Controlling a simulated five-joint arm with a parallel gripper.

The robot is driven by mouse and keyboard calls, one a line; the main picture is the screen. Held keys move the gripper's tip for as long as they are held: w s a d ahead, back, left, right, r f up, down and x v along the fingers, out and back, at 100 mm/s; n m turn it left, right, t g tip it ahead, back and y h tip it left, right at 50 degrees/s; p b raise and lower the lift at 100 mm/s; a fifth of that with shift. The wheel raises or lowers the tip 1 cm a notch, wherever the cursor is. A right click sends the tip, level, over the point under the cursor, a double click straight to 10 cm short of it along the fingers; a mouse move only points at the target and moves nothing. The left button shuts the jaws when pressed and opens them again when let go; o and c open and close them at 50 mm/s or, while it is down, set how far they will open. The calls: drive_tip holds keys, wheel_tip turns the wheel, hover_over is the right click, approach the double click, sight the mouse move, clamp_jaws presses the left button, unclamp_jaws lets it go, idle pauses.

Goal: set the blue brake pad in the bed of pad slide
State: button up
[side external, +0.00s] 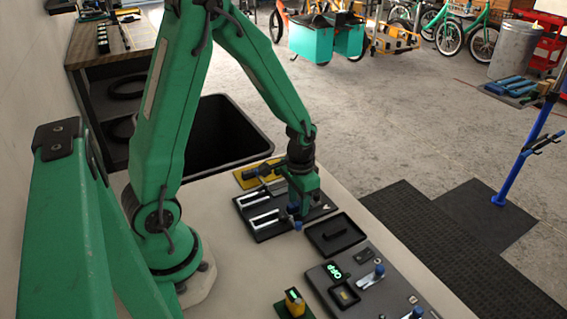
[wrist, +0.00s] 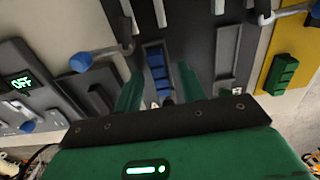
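The blue brake pad (wrist: 158,68) shows in the wrist view, a ribbed block lying in a narrow recess of the dark pad slide board (wrist: 202,62). The board also shows in the side view (side external: 262,226), with pale rails on it. My gripper (wrist: 159,76) has its two green fingers on either side of the pad, with gaps between them and the pad. It looks open. In the side view my gripper (side external: 300,204) is low over the right part of the board and hides the pad. I cannot tell how deep the pad sits.
A black tray (side external: 318,247) lies beside the board. A grey panel (side external: 322,279) with a lit green display is nearer the camera. A blue-knobbed lever (wrist: 80,62) stands close to the left finger. A green block (wrist: 283,70) sits on a yellow plate (wrist: 267,82).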

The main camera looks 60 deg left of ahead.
drive_tip(key=shift+r, duration=0.1)
drive_tip(key=shift+r, duration=3.8)
drive_tip(key=shift+r, duration=0.1)
drive_tip(key=r, duration=0.1)
wheel_tip(320, 180, up, 7)
drive_tip(key=t, duration=0.2)
hover_over(298, 204)
drive_tip(key=s+d, duration=0.2)
drive_tip(key=s, duration=0.1)
drive_tip(key=s+d+r+t, duration=0.2)
drive_tip(key=s+r+t, duration=0.1)
drive_tip(key=s+r, duration=0.3)
drive_tip(key=shift+s+r+t, duration=0.3)
drive_tip(key=shift+s+r, duration=0.1)
drive_tip(key=shift+s, duration=0.25)
